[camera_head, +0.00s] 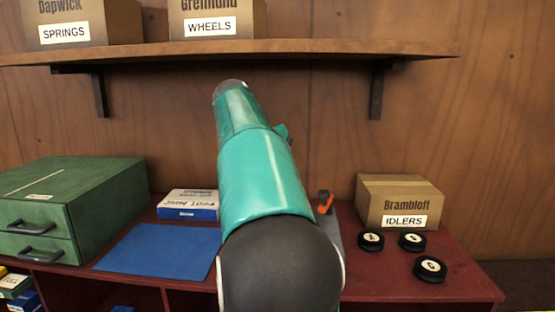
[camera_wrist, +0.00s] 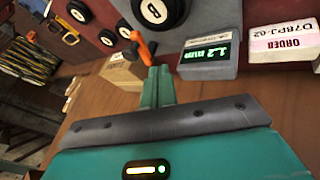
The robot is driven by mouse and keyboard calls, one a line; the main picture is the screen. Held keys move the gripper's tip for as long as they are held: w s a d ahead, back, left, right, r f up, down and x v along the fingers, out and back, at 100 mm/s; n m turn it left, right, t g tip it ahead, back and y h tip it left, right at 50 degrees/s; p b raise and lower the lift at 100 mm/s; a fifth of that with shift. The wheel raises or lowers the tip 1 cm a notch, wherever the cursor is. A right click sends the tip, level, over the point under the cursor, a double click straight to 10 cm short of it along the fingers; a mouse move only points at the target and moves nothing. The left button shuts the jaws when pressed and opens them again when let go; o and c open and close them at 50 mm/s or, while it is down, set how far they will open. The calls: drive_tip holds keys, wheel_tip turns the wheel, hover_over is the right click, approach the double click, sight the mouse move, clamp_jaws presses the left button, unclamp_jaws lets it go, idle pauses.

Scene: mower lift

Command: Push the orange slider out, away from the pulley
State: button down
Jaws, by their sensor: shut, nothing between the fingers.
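The orange slider (camera_wrist: 143,46) shows in the wrist view just past the tips of my gripper (camera_wrist: 158,72), close to them; I cannot tell whether they touch. The slider lies beside and below a black pulley (camera_wrist: 155,10) marked B, which is cut by the top edge. My gripper's teal fingers are shut together with nothing between them. In the head view a small part of the orange slider (camera_head: 325,201) shows just right of my arm, which hides the gripper and most of the grey device.
A grey unit (camera_wrist: 210,50) with a lit green display stands right of the slider in the wrist view. In the head view, several black discs (camera_head: 430,268) lie before the IDLERS box (camera_head: 398,201). A blue mat (camera_head: 160,250) and green drawers (camera_head: 70,207) are left; a shelf (camera_head: 230,51) crosses above.

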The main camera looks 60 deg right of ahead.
sight(322, 194)
drive_tip(key=s+d+f, duration=0.1)
drive_tip(key=s, duration=0.1)
drive_tip(key=s+d+f, duration=0.1)
drive_tip(key=f, duration=0.1)
drive_tip(key=shift+s+d+f, duration=0.3)
drive_tip(key=shift+s, duration=0.05)
drive_tip(key=shift+s+d+f, duration=0.15)
drive_tip(key=shift+s+d, duration=0.1)
drive_tip(key=shift+s, duration=0.45)
drive_tip(key=s+n, duration=0.1)
drive_tip(key=s+n+t, duration=0.1)
drive_tip(key=shift+a+n+t+h, duration=0.3)
drive_tip(key=shift+h, duration=0.1)
drive_tip(key=shift+s, duration=0.4)
